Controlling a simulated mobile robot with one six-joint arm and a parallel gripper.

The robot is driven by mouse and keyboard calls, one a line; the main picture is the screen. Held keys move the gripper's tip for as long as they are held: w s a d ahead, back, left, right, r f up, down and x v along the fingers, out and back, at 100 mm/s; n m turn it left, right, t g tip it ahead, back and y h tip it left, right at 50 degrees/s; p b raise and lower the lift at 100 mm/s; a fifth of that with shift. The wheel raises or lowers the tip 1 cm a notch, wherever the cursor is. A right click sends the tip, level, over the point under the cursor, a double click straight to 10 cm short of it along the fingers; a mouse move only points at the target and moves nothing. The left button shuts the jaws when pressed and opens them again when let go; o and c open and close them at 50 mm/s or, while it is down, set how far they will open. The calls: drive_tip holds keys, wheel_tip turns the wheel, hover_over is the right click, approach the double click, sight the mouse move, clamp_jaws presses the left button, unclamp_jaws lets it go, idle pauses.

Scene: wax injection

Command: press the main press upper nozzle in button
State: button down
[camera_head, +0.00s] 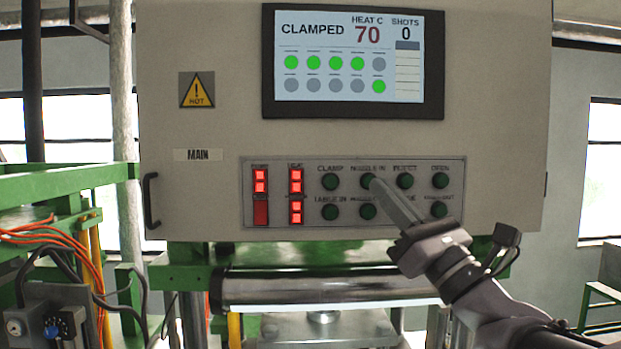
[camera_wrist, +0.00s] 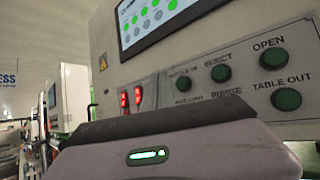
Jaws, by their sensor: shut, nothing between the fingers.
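The upper nozzle in button (camera_head: 367,181) is a dark green round button in the top row of the MAIN panel (camera_head: 250,205), second from the left. My gripper (camera_head: 374,182) is shut and empty, with its tip at the right edge of this button in the head view. I cannot tell whether the tip touches it. The gripper body covers part of the lower row. In the wrist view my gripper's dark body hides the fingertips, and the nozzle in button (camera_wrist: 181,84) shows partly above it.
The screen (camera_head: 352,60) reads CLAMPED, heat 70, shots 0. Clamp (camera_head: 330,181), eject (camera_head: 405,180) and open (camera_head: 440,180) buttons flank the target. Red lit switches (camera_head: 296,181) sit left. A door handle (camera_head: 150,201) sticks out at the cabinet's left edge.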

drive_tip(key=shift+w, duration=1.5)
drive_tip(key=shift+w+p, duration=0.1)
drive_tip(key=shift+p, duration=0.2)
idle(0.6)
drive_tip(key=shift+w, duration=0.35)
drive_tip(key=shift+w, duration=0.35)
idle(0.6)
drive_tip(key=shift+s, duration=0.8)
drive_tip(key=shift+s+b, duration=0.8)
drive_tip(key=shift+s, duration=1.7)
